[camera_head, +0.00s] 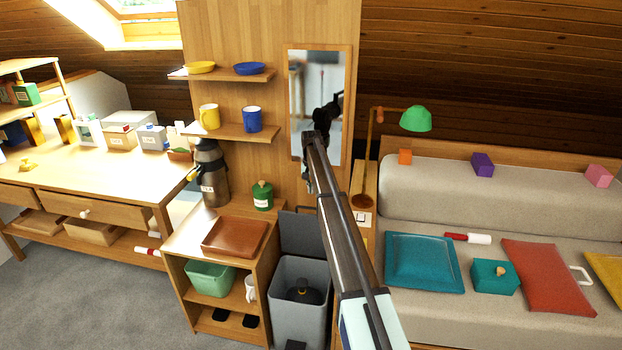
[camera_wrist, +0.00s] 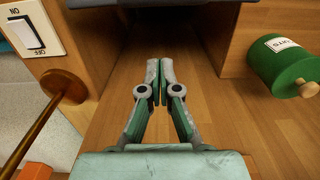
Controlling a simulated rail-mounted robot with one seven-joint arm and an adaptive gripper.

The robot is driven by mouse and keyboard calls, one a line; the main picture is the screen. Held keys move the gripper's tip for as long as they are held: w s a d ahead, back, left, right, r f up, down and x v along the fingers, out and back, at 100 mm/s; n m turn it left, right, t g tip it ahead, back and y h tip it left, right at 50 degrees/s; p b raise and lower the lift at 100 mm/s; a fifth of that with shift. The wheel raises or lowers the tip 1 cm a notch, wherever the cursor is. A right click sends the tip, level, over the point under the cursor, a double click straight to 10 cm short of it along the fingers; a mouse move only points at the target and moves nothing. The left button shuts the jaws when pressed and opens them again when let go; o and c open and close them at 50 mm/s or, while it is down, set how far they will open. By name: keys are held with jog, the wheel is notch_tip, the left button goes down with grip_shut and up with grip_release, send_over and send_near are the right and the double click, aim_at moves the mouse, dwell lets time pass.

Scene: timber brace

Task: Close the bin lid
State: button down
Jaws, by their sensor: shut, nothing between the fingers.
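The grey bin (camera_head: 290,322) stands on the floor between the small wooden cabinet and the bed side. Its lid (camera_head: 299,233) is open and stands upright at the bin's back edge. A dark, rounded thing (camera_head: 303,294) lies inside the bin. My gripper (camera_head: 308,187) is above and behind the raised lid, in front of the wooden wall panel, and apart from the lid. In the wrist view my gripper (camera_wrist: 163,84) has its fingertips together with nothing between them. A dark grey edge at the top of that view may be the lid.
A green canister (camera_head: 262,196) stands on the cabinet left of the lid, near a brown tray (camera_head: 235,237) and a flask (camera_head: 213,175). A lamp (camera_head: 415,119) and a light switch (camera_head: 361,217) are to the right. A mirror (camera_head: 334,80) hangs behind my arm.

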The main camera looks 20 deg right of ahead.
jog(key=shift+s+a+f+p, duration=0.2)
jog(key=shift+s+a+f, duration=0.1)
jog(key=shift+s+f, duration=0.3)
jog(key=shift+s+a+f+p, duration=0.15)
jog(key=shift+s+a+f, duration=0.1)
jog(key=shift+s+f, duration=0.35)
jog(key=shift+s+a+f+p, duration=0.2)
jog(key=shift+s+a+f, duration=0.1)
jog(key=shift+s+f, duration=0.25)
